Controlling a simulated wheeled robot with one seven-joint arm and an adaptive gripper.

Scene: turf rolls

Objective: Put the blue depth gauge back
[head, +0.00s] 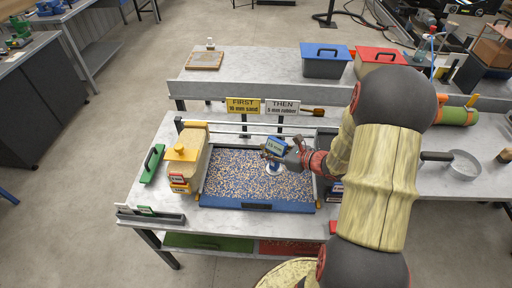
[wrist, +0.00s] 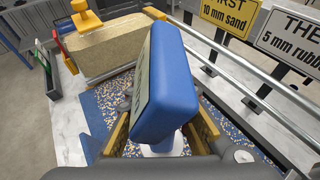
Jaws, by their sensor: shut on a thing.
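The blue depth gauge (head: 276,145) is a blue box head with a pale display, over a white foot low against the speckled infill. My gripper (head: 288,155) is shut on it, just below the head. In the wrist view the blue head (wrist: 170,85) fills the middle and tilts, with a finger on either side of the white part beneath it. The foot is mostly hidden there. The gauge is over the right part of the blue-edged tray (head: 250,205). I cannot tell whether the foot touches the infill.
A narrow rack (head: 150,215) lies at the front left. Yellow (head: 243,105) and white (head: 282,106) signs stand behind the tray. A pan (head: 463,165) is at the right.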

